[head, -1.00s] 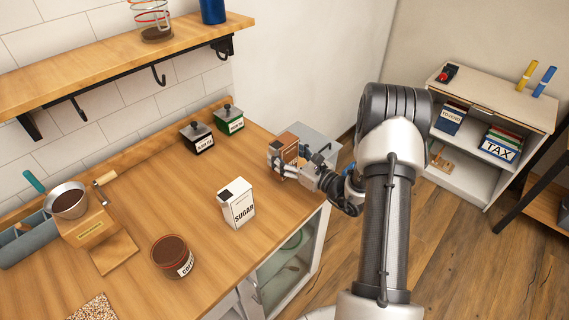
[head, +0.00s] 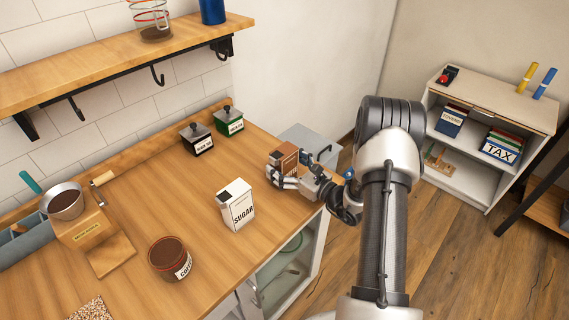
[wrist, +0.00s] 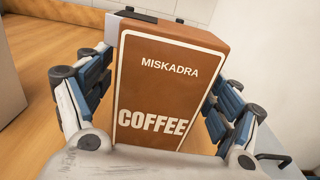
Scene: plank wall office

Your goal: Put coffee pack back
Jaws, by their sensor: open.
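The coffee pack (wrist: 165,88) is a brown box with a white border and the words MISKADRA and COFFEE. It stands upright on the wooden counter (head: 190,255). In the head view the pack (head: 285,156) is near the counter's right end, partly hidden by my gripper (head: 284,178). In the wrist view my gripper (wrist: 152,105) is open, with one finger on each side of the pack. A gap shows at the left finger; contact at the right finger is unclear.
A white sugar pack (head: 237,205) stands left of my gripper. Black (head: 196,140) and green (head: 229,122) tins stand behind, near the wall. A coffee jar (head: 169,258) and a grinder (head: 85,222) are further left. A grey box (head: 300,137) is behind the pack.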

